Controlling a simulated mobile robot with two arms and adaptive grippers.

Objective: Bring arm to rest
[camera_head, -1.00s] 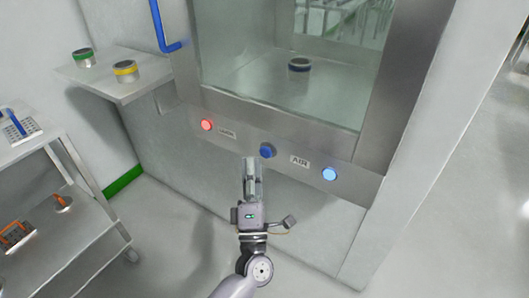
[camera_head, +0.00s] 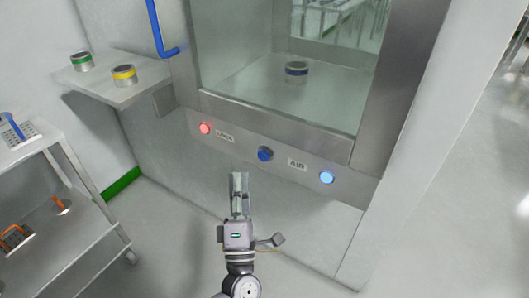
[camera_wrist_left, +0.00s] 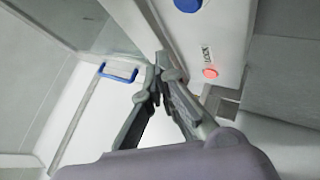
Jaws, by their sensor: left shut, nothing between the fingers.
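My left gripper (camera_head: 238,181) points up in the head view, below the panel of the steel chamber and apart from its buttons. Its fingers are together with nothing between them; they also show closed in the left wrist view (camera_wrist_left: 157,66). The panel (camera_head: 228,150) carries a red lit button (camera_head: 205,128), a dark blue button (camera_head: 265,154) and a light blue lit button (camera_head: 327,177). In the left wrist view the red button (camera_wrist_left: 210,72) and the blue button (camera_wrist_left: 188,5) show beyond the fingers. My right gripper is not in view.
A blue-banded container (camera_head: 296,72) stands inside behind the glass. A side shelf (camera_head: 105,88) holds a green-banded container (camera_head: 82,62) and a yellow-banded one (camera_head: 124,75). A steel cart (camera_head: 75,225) stands at the left. Floor (camera_head: 185,235) between cart and chamber is clear.

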